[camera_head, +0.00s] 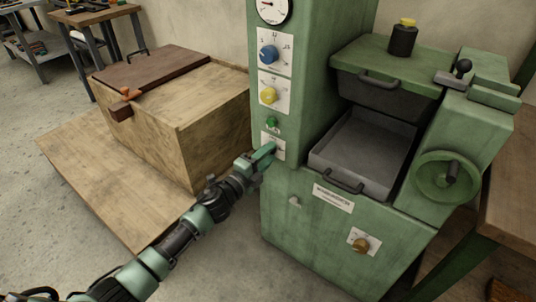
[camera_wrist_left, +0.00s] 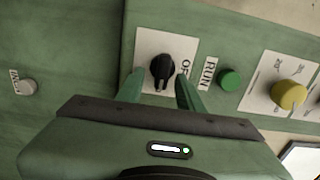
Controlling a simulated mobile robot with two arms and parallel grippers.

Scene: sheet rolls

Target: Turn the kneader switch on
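The switch is a black rotary knob (camera_wrist_left: 162,70) on a white plate (camera_wrist_left: 146,52) with lettering that seems to read OFF, in the left wrist view. In the head view its plate (camera_head: 268,138) is on the green machine's front and my left gripper hides the knob. My left gripper (camera_head: 268,152) reaches up to this plate. In the left wrist view the left gripper (camera_wrist_left: 160,86) is open, with one green fingertip on each side of the knob. Gaps show between fingers and knob; whether either one touches it I cannot tell. My right gripper is not in view.
Beside the switch are a green RUN button (camera_wrist_left: 229,80) and a yellow knob (camera_wrist_left: 288,94). A blue knob (camera_head: 268,54) is higher on the panel. A grey tray (camera_head: 366,155) and a handwheel (camera_head: 450,175) are to the right. A wooden chest (camera_head: 190,115) stands left.

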